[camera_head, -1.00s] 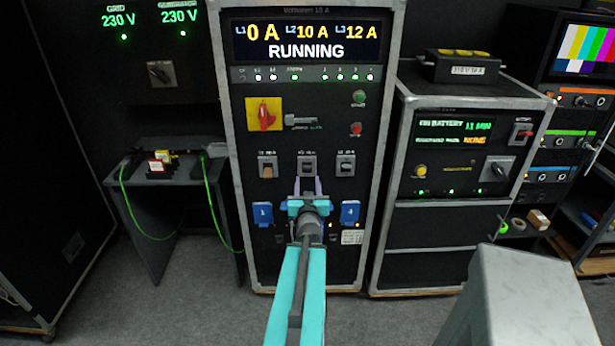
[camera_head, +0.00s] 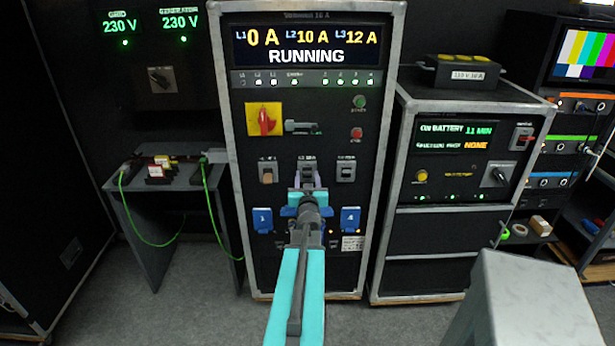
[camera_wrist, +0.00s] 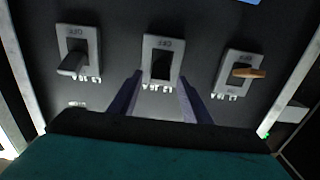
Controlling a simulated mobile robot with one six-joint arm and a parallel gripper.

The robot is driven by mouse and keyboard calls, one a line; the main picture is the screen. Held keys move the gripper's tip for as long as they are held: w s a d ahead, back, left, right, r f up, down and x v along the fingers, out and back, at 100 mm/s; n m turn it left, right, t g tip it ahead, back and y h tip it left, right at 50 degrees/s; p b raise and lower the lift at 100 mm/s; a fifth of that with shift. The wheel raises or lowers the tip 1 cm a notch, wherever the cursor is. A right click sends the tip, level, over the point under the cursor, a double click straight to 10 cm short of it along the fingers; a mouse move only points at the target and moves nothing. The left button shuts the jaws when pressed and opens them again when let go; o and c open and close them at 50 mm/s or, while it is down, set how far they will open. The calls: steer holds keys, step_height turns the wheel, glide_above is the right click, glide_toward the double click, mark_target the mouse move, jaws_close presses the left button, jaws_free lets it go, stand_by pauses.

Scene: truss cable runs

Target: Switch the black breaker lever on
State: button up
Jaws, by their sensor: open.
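The black breaker lever (camera_wrist: 161,69) sits in the middle of a row of three breakers, in a light grey plate (camera_wrist: 162,42). In the wrist view the plates appear upside down. I cannot tell for sure which way the black lever is tipped. In the head view its plate (camera_head: 307,162) shows just above my gripper (camera_head: 307,178), and the lever is hard to make out. My gripper (camera_wrist: 160,77) is open, with one purple finger on each side of the lower part of the middle plate. Contact with the lever cannot be told.
A grey lever (camera_wrist: 73,64) and a tan lever (camera_wrist: 249,72) flank the middle breaker. Blue connectors (camera_head: 262,220) (camera_head: 350,219) sit below on the cabinet. Above are a red rotary switch (camera_head: 264,121) and a display (camera_head: 305,43) reading L1 0 A, RUNNING.

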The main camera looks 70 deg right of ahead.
steer(key=shift+w+d, duration=0.15)
steer(key=shift+d, duration=0.25)
steer(key=c, duration=1)
steer(key=shift+c, duration=0.2)
steer(key=p, duration=0.2)
steer(key=shift+r+p, duration=0.3)
steer(key=shift+r, duration=0.05)
steer(key=p, duration=0.3)
steer(key=y+p, duration=0.1)
steer(key=p, duration=0.3)
steer(key=shift+w+d+r+g+y, duration=0.1)
steer(key=shift+d+r+g+y, duration=0.1)
steer(key=shift+r+g+y, duration=0.15)
steer(key=shift+p, duration=0.75)
steer(key=shift+f, duration=0.1)
